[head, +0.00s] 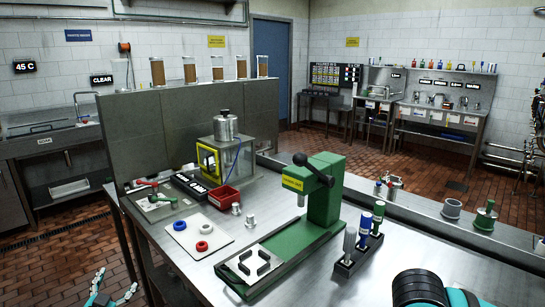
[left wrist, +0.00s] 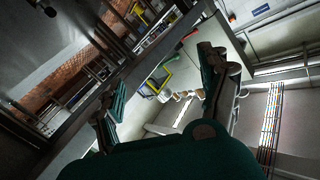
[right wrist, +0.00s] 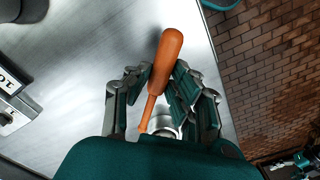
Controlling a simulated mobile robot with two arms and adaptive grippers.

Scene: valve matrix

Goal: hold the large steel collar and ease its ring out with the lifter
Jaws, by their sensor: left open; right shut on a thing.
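Two small steel collars stand on the bench in the head view, one (head: 250,221) slightly larger in front of another (head: 236,208); I cannot tell if a ring sits in either. My left gripper (head: 117,282) is open and empty at the lower left, off the bench and well apart from them. Its spread fingers also show in the left wrist view (left wrist: 163,72). My right gripper (right wrist: 161,72) is shut on the orange handle of a tool, likely the lifter (right wrist: 167,52). A silver round part (right wrist: 163,123) shows between the fingers.
A white mat (head: 182,238) with a red and a white ring lies left of a green press (head: 322,195). A red bin (head: 224,197), a glass-sided case (head: 232,160) and a rack of coloured-cap tools (head: 350,262) stand nearby.

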